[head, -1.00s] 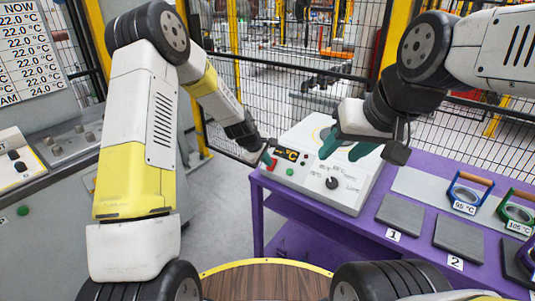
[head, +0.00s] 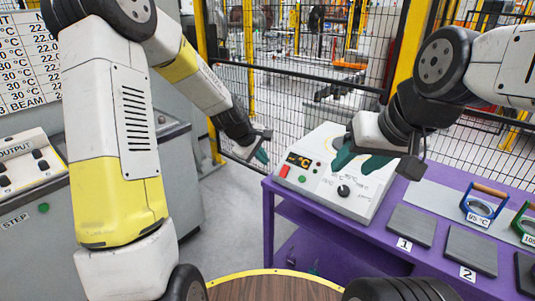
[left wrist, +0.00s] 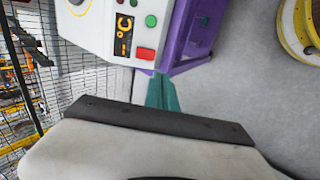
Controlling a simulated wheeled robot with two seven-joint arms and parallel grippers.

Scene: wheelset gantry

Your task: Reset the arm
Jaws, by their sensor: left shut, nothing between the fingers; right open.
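My left gripper (head: 261,156) hangs in the air to the left of the purple table, near the control box. Its teal fingers are together and empty; they also show in the left wrist view (left wrist: 162,92), below the box's red button. My right gripper (head: 348,157) is above the control box's right part, with its teal fingers apart and nothing visible between them. The white control box (head: 318,187) stands on the purple table (head: 285,192) and has an orange °C display, a red button and a black knob.
Grey pads marked 1 (head: 411,224) and 2 (head: 471,250) lie on the table, with a blue-framed 95 °C item (head: 480,207) behind. A wire fence (head: 300,100) stands behind the table. Grey cabinets are at the left. Open floor (head: 230,215) lies between.

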